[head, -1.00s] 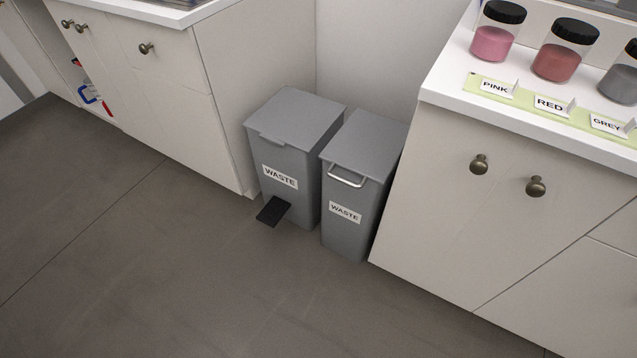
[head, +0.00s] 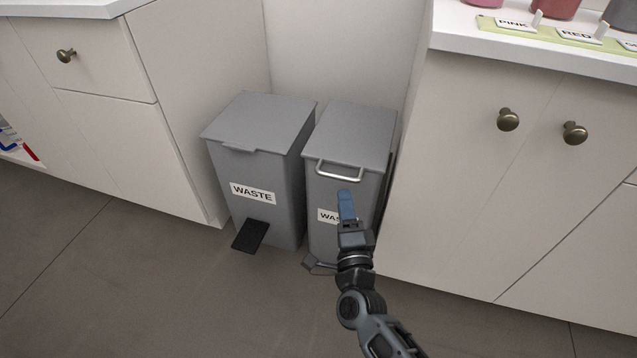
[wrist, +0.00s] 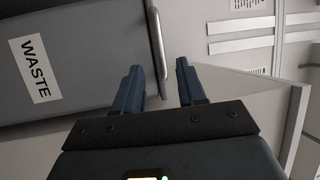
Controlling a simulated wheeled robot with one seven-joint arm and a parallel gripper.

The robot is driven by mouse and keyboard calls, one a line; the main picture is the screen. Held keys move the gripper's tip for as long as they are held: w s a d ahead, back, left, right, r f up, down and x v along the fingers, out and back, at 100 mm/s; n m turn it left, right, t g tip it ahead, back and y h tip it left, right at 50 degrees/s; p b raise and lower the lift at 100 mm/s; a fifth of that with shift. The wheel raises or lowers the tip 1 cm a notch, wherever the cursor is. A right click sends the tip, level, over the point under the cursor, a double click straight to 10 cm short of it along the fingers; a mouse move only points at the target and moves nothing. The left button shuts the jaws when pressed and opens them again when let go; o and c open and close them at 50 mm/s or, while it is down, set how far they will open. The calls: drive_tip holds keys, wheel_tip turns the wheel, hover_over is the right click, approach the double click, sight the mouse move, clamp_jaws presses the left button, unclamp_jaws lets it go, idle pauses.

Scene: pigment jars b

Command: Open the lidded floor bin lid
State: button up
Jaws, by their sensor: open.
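Two grey lidded bins stand side by side on the floor, each with a WASTE label. The left bin (head: 226,165) has a lid with a front lip and a black pedal (head: 250,235). The right bin (head: 325,188) has a flat grey lid (head: 350,135) with a silver bar handle (head: 341,174) at its front edge. Both lids are down. My gripper (head: 346,196) is in front of the right bin, just below the handle in the head view. In the wrist view my gripper (wrist: 158,72) is open, with the handle (wrist: 157,42) lined up between its fingers; contact cannot be told.
A white cabinet (head: 470,170) with round knobs stands close on the right, carrying jars and name cards on top. Another white cabinet (head: 180,110) stands on the left. The grey floor (head: 150,290) in front is clear.

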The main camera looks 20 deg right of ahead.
sight(338, 176)
drive_tip(key=b+x, duration=0.1)
drive_tip(key=x, duration=0.7)
drive_tip(key=shift+w+a, duration=0.15)
drive_tip(key=shift+w, duration=0.05)
clamp_jaws()
idle(0.4)
